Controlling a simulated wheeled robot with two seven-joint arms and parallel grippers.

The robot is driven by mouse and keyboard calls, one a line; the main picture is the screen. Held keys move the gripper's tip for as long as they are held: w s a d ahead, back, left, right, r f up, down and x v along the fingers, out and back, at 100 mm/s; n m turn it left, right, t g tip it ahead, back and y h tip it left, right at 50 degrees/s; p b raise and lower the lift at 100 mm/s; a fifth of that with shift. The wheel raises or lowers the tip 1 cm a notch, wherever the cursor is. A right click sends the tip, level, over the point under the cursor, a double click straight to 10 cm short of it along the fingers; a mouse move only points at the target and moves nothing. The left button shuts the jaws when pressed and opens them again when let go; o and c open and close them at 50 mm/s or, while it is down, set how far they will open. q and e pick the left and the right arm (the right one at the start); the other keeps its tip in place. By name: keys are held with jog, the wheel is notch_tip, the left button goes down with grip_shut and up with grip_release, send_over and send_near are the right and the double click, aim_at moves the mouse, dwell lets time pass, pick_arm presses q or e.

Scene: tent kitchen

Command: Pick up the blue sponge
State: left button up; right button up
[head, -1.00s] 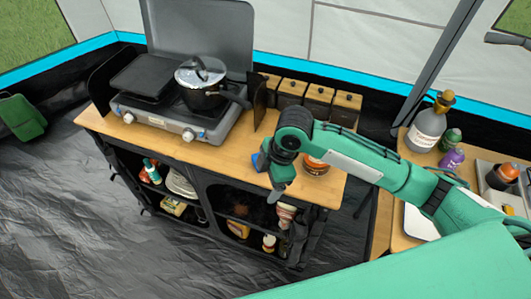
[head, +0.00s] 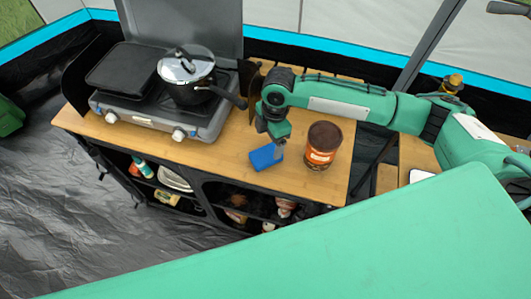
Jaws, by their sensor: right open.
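The blue sponge (head: 264,159) lies on the wooden counter top (head: 215,160), near its front edge, in the head view. My right gripper (head: 279,149) points down at the sponge's right end, with its fingertips overlapping that end in the picture. It is open; whether the fingers straddle or touch the sponge I cannot tell. My left gripper is not in view.
A brown can (head: 322,147) with an orange label stands just right of my gripper. A camping stove (head: 150,118) with a lidded pot (head: 187,80) is on the left. Shelves with several items lie below the counter.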

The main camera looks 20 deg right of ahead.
aim_at(266, 154)
jog(key=shift+s+a+f+p, duration=0.1)
jog(key=shift+s+f+p, duration=0.05)
jog(key=shift+f+p, duration=0.3)
jog(key=shift+s+a+f+p, duration=0.1)
jog(key=shift+f+p, duration=0.1)
jog(key=shift+f, duration=0.3)
jog(key=f+p, duration=0.1)
jog(key=f, duration=0.2)
jog(key=shift+a+f, duration=0.2)
jog(key=shift+f, duration=0.2)
jog(key=c, duration=1)
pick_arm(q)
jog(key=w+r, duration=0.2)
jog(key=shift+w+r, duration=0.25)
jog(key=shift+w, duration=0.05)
pick_arm(e)
jog(key=shift+c, duration=0.6)
pick_arm(q)
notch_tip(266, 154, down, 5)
jog(key=b, duration=0.5)
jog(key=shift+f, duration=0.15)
pick_arm(e)
notch_tip(266, 154, up, 28)
